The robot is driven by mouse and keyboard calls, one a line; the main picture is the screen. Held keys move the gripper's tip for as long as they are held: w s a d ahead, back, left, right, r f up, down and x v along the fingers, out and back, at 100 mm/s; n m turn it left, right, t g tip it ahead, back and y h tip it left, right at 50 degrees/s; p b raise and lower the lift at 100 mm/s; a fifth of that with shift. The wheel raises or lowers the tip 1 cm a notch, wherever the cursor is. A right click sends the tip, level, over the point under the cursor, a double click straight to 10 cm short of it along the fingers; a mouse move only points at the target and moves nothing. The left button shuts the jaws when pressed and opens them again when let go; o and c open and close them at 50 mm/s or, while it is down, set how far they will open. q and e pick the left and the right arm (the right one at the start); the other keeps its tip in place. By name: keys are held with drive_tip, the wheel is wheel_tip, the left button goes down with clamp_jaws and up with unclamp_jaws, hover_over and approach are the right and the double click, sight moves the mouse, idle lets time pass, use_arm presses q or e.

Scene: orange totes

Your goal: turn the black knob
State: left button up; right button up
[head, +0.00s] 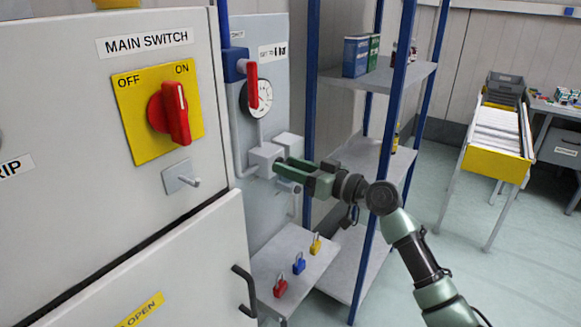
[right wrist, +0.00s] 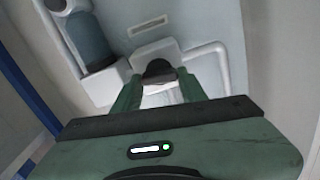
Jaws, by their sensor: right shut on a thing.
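The black knob (right wrist: 158,72) sits on a white box on the panel, between the fingertips of my right gripper in the right wrist view. My right gripper (right wrist: 157,88) is shut on the knob, one green finger on each side. In the head view my right gripper (head: 282,168) reaches left to the white box (head: 263,159) on the grey panel, and its fingers hide the knob. My left gripper is not in view.
A cabinet with a red main switch (head: 170,113) stands at the left. A red-handled valve (head: 253,86) and gauge are above the box. Padlocks (head: 299,263) lie on a small shelf below. A blue-post shelf rack (head: 376,80) stands close behind my right arm.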

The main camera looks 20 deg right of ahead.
drive_tip(key=shift+w+d+f+m+p, duration=0.15)
drive_tip(key=shift+m+p, duration=1.45)
drive_tip(key=shift+m, duration=2.6)
drive_tip(key=shift+f+m+p, duration=0.1)
drive_tip(key=shift+m+p, duration=1.5)
drive_tip(key=shift+m, duration=2.6)
drive_tip(key=o, duration=1.4)
drive_tip(key=shift+d+f, duration=0.1)
